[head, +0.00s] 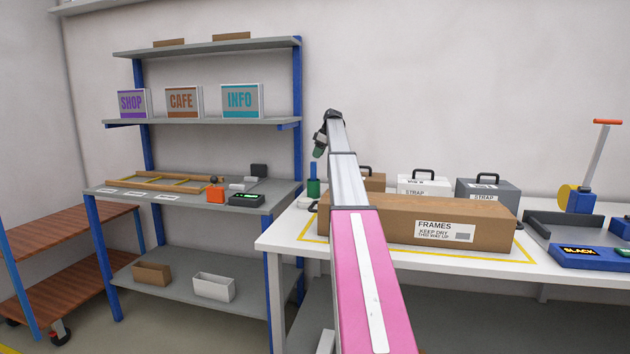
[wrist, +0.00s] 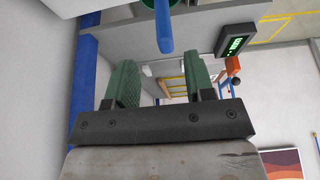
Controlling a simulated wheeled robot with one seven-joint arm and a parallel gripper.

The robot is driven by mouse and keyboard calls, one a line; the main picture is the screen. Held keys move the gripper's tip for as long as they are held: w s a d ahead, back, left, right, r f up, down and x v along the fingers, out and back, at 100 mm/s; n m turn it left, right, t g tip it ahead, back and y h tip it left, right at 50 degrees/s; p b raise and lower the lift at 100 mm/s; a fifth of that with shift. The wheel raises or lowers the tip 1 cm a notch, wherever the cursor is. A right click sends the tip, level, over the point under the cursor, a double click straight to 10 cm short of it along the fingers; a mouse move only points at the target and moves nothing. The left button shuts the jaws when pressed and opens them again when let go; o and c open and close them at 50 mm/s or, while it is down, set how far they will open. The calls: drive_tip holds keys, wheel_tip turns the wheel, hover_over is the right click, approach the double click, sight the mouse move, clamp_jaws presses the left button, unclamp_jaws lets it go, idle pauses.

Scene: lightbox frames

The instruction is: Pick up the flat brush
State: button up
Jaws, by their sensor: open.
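A blue upright handle (head: 313,169) stands in a green cup (head: 314,188) at the left end of the white table. It may be the flat brush; no bristles show. In the wrist view the handle (wrist: 164,32) points toward my gripper from the top, with the green cup (wrist: 152,4) cut by the edge. My gripper (wrist: 163,82) has its two green fingers apart and nothing between them. In the head view my gripper (head: 319,148) is above the cup, near the handle but apart from it.
A long brown FRAMES box (head: 400,228) lies on the white table (head: 285,240), right of the cup. Cases with handles stand behind it. A blue-post shelf (head: 268,200) at left holds a black display box (head: 247,200) and an orange block (head: 215,195).

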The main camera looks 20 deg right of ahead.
sight(312, 166)
drive_tip(key=shift+s+a+x, duration=0.1)
drive_tip(key=shift+x, duration=1.7)
drive_tip(key=shift+s+a+x, duration=0.15)
drive_tip(key=shift+x, duration=1.6)
clamp_jaws()
